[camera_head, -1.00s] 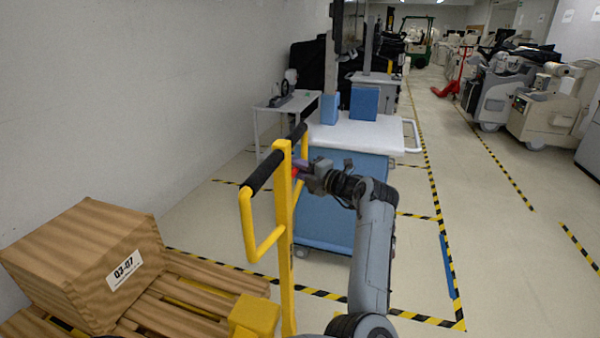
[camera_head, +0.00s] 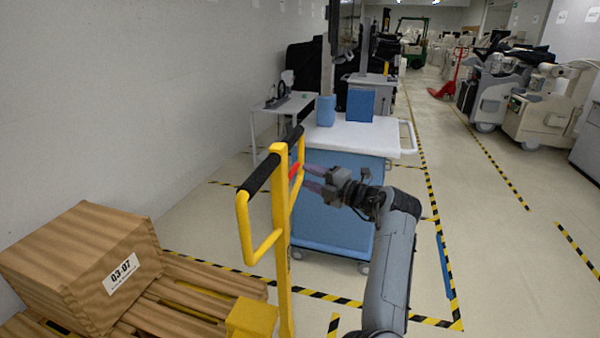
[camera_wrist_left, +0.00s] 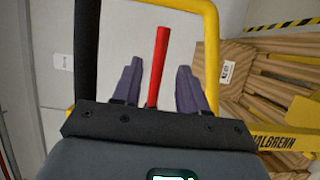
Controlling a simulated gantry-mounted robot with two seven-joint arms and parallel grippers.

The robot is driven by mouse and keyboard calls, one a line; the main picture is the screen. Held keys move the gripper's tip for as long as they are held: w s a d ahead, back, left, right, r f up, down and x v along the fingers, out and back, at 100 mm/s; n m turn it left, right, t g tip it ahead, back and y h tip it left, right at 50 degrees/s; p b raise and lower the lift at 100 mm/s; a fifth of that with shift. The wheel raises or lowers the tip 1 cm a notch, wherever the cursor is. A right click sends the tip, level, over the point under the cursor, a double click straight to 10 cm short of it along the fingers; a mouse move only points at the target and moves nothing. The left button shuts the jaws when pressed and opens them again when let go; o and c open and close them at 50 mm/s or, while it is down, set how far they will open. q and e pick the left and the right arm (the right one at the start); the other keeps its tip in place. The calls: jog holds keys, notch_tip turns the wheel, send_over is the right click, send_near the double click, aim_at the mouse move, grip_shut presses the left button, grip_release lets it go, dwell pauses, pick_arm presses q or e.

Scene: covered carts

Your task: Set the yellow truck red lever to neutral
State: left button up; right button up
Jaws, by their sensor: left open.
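The yellow truck's handle frame (camera_head: 281,215) stands upright at left centre in the head view, with black grips on its top bar. The red lever (camera_head: 295,171) is a short red bar at the handle post. In the wrist view the red lever (camera_wrist_left: 160,62) is a long red rod standing in the gap between my fingers. My left gripper (camera_head: 312,178) is open, its purple fingers pointing left at the lever. The wrist view shows the two fingers (camera_wrist_left: 157,85) apart, one on each side of the rod, with no visible contact. My right gripper is not in view.
A wooden box (camera_head: 85,262) marked Q3-07 sits on a wooden pallet (camera_head: 190,290) at lower left. A blue cart (camera_head: 335,215) with a white top stands behind the lever. Open floor lies to the right, with yellow-black tape.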

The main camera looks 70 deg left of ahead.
pick_arm(q)
jog(key=v, duration=0.4)
jog(key=shift+w+d, duration=0.15)
jog(key=shift+d, duration=0.15)
jog(key=shift+a, duration=0.1)
